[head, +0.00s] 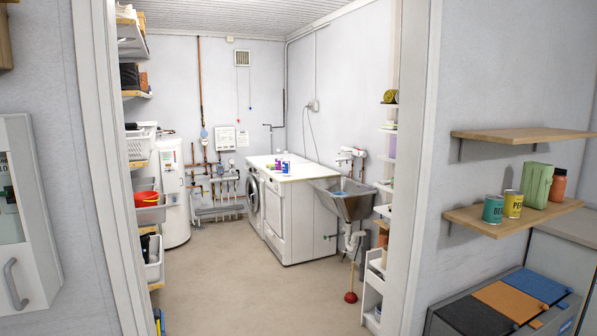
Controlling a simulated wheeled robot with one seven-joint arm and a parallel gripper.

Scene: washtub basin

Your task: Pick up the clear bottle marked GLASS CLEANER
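I cannot pick out a clear bottle marked GLASS CLEANER. A grey washtub basin (357,206) is fixed to the right wall next to the machines. Something blue shows inside it, too small to identify. My gripper is not in view.
A doorway opens onto bare floor (240,275). Shelves with a red bucket (146,199) line its left side. A red plunger (351,297) stands under the basin by a white shelf unit (372,290). Wall shelves and coloured-lid bins (508,301) are at right.

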